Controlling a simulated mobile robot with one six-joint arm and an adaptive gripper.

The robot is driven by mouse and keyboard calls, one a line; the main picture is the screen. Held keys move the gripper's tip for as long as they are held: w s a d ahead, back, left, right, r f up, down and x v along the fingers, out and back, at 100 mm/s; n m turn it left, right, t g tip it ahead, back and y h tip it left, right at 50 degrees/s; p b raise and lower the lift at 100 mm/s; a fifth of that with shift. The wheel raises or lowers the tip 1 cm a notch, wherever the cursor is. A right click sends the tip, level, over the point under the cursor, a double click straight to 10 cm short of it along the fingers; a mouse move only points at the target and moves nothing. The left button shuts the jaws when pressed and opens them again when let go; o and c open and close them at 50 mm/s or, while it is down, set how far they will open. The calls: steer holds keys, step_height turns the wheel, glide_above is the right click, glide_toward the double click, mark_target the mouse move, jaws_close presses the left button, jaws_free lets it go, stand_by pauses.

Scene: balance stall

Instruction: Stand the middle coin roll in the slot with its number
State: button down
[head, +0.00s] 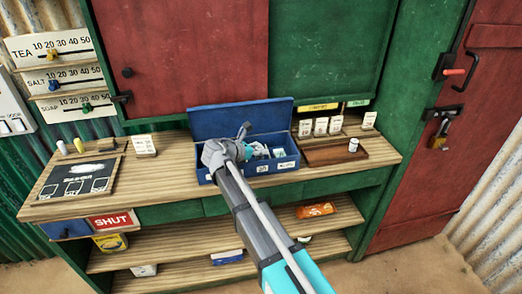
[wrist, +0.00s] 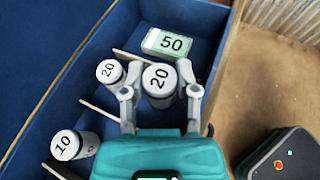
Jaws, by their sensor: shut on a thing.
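In the wrist view my gripper (wrist: 160,94) is shut on a white coin roll marked 20 (wrist: 159,78), with a finger on either side. The roll's numbered end faces the camera, and its lower part is hidden. A second roll marked 20 (wrist: 110,72) stands to its left, beside a divider. A roll marked 10 (wrist: 68,145) is at lower left, tilted. All are in or over the blue box (wrist: 222,45), which has thin dividers. In the head view my gripper (head: 246,148) is at the open blue box (head: 203,159), and my arm hides part of it.
A pale green block marked 50 (wrist: 168,43) lies in the box's far compartment. The raised lid (head: 240,117) stands behind. A brown tray (head: 322,157) with a white roll (head: 353,145) is at right. A dark board (head: 75,178) lies at left.

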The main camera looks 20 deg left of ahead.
steer(key=shift+s+d+f, duration=0.3)
steer(key=shift+s+f, duration=0.1)
steer(key=c, duration=0.5)
jaws_free()
steer(key=shift+d, duration=0.1)
steer(key=shift+o, duration=0.7)
steer(key=shift+s+f, duration=0.1)
steer(key=shift+b, duration=0.3)
steer(key=shift+s+d, duration=0.1)
steer(key=shift+p, duration=0.3)
steer(key=shift+w+r+p, duration=0.2)
steer(key=shift+r+p, duration=0.3)
steer(key=shift+r, duration=0.05)
steer(key=p+v, duration=0.1)
steer(key=v, duration=0.2)
steer(key=p+v, duration=0.2)
steer(key=v, duration=0.2)
steer(key=a+p+v, duration=0.1)
steer(key=v, duration=0.2)
steer(key=shift+w+a+r, duration=0.1)
steer(key=shift+w+r, duration=0.05)
steer(key=shift+r, duration=0.1)
steer(key=shift+s+a+r+p, duration=0.2)
steer(key=shift+s+a+p, duration=0.2)
steer(key=shift+s, duration=0.15)
